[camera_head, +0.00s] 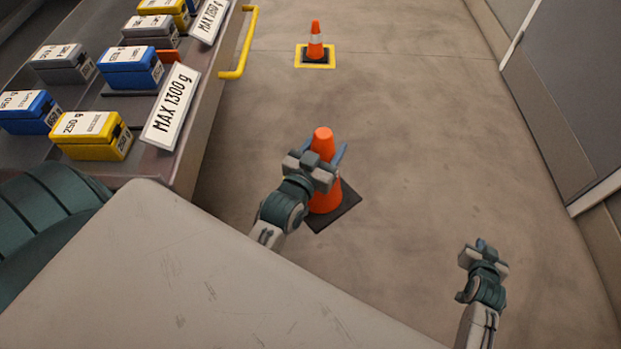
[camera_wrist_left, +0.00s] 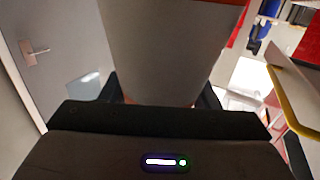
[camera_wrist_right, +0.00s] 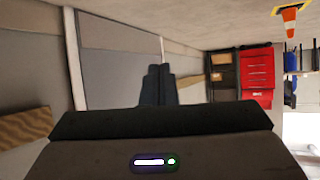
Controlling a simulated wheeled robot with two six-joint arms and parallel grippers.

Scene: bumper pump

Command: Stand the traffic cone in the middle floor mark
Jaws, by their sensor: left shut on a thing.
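An orange traffic cone (camera_head: 324,197) with a dark square base is held by my left gripper (camera_head: 325,160). Its fingers are shut around the cone's upper part, and the cone looks about upright. In the left wrist view the cone's pale band (camera_wrist_left: 165,50) fills the middle between the two fingers. I cannot tell whether its base touches the floor. A second cone (camera_head: 315,40) stands upright inside a yellow-edged floor mark (camera_head: 300,64) farther ahead. No other floor mark shows. My right gripper (camera_head: 481,246) is empty, its fingers together (camera_wrist_right: 157,85), over the floor at the right.
A shelf cart at the left carries several blue, yellow and grey labelled boxes (camera_head: 130,70). It has a "MAX 1300 g" sign (camera_head: 171,107) and a yellow handle (camera_head: 247,45). A grey wall with a door stands at the right.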

